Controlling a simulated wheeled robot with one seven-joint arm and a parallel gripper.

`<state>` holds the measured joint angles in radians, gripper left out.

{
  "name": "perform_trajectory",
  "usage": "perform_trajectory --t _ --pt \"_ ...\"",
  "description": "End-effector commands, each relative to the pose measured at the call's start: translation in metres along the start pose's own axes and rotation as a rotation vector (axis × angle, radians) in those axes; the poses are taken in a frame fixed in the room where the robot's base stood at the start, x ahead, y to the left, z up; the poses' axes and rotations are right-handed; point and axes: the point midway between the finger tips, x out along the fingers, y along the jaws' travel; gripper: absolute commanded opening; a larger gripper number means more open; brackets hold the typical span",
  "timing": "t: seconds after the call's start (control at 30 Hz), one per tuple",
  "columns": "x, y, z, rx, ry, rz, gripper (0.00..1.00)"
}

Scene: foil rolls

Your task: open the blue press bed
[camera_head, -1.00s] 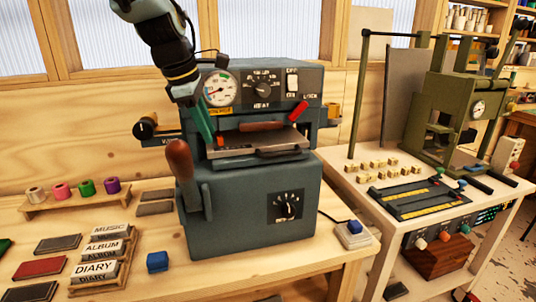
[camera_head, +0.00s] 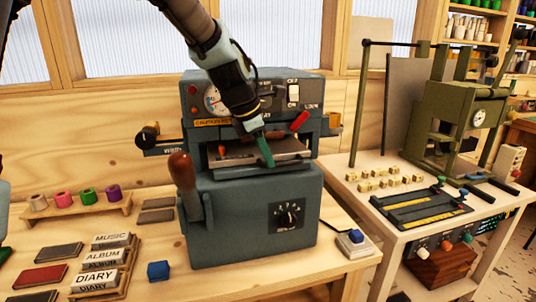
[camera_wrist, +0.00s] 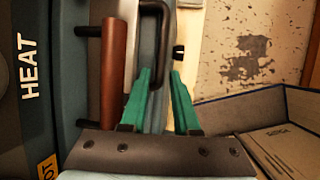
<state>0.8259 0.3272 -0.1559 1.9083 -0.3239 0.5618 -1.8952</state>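The blue-grey press (camera_head: 250,205) stands on the wooden table. Its bed (camera_head: 225,161), a flat grey plate, shows in the front opening. In the wrist view, the bed's dark U-shaped handle (camera_wrist: 166,40) reaches down toward my fingertips. My gripper (camera_head: 266,150) is in front of the opening, over the bed's front edge. In the wrist view, my gripper's green fingers (camera_wrist: 163,72) are apart, one on either side of the handle's end. I cannot tell whether they touch it. A brown wooden bar handle (camera_wrist: 113,70) lies left of my fingers.
A brown-knobbed lever (camera_head: 182,172) stands at the press's left front and a red-tipped lever (camera_head: 299,122) at its upper right. A blue block (camera_head: 158,270), foil rolls (camera_head: 87,187) and title plates (camera_head: 108,257) lie left. A blue-button box (camera_head: 353,240) sits right.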

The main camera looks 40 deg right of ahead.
Motion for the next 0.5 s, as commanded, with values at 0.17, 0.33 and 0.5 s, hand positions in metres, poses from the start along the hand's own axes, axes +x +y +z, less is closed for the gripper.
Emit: perform_trajectory --t 0.17,0.33,0.5 --pt "0.0104 0.0 -0.0002 0.0 0.0 0.0 0.3" --pt "0.0116 0.0001 -0.0002 0.001 0.0 0.001 0.3" --pt "0.0114 0.0001 -0.0002 0.001 0.0 0.001 0.22"
